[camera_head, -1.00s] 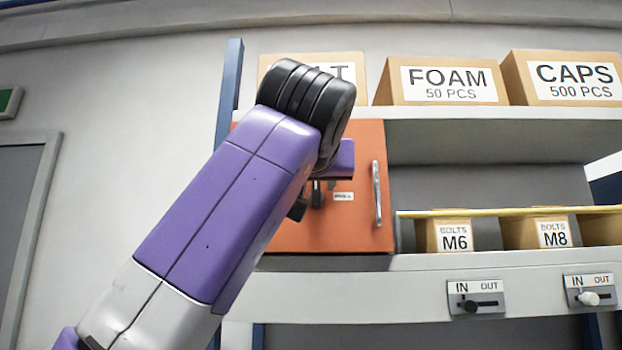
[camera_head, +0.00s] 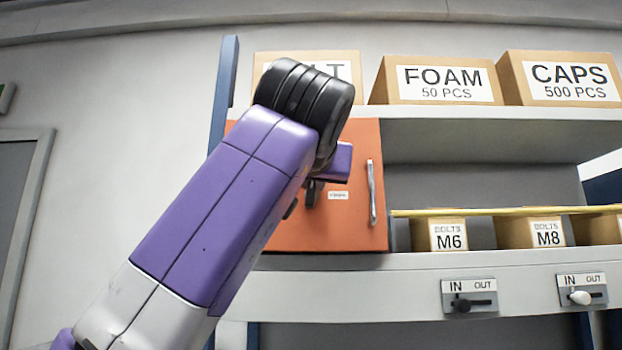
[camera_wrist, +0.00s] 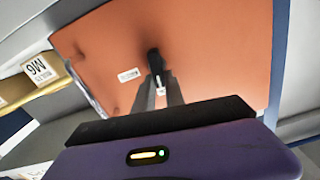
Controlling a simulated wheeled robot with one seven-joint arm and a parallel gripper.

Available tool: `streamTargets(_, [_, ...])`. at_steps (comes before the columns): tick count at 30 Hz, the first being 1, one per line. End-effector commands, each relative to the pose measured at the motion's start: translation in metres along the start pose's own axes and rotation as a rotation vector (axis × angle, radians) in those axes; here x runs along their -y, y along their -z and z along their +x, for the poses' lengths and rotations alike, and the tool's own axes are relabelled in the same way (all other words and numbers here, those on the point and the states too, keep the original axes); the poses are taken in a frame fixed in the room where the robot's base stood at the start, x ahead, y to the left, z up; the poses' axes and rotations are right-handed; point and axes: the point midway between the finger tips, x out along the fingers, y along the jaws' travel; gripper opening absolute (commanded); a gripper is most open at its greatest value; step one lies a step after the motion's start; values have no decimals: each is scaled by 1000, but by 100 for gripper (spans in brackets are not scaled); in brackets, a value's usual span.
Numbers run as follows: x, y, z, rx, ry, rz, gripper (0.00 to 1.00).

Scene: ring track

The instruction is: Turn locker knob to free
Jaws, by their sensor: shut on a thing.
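The orange locker door (camera_head: 345,225) is at the left of the shelf, partly hidden behind my arm. It has a silver bar handle (camera_head: 371,192) at its right edge and a small white label (camera_head: 338,195). In the wrist view the door (camera_wrist: 215,60) fills the upper middle, with the label (camera_wrist: 129,75) left of the dark knob (camera_wrist: 154,62). My gripper (camera_wrist: 160,92) is shut on the knob, its fingers meeting it at the lower end. In the head view my gripper (camera_head: 312,192) is mostly hidden by my arm, so the knob's turn is hard to judge there.
Boxes marked FOAM (camera_head: 435,80) and CAPS (camera_head: 560,78) stand on the top shelf. A yellow bar (camera_head: 480,212) runs in front of the bolt bins (camera_head: 439,235). Two IN/OUT slide switches (camera_head: 469,295) are on the lower ledge.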

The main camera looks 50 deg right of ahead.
Motion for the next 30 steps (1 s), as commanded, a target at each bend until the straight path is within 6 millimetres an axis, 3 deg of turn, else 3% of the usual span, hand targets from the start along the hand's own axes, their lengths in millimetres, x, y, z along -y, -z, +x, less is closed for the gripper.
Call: streamTargets(30, [-16,-7,0,-1,1,946,0])
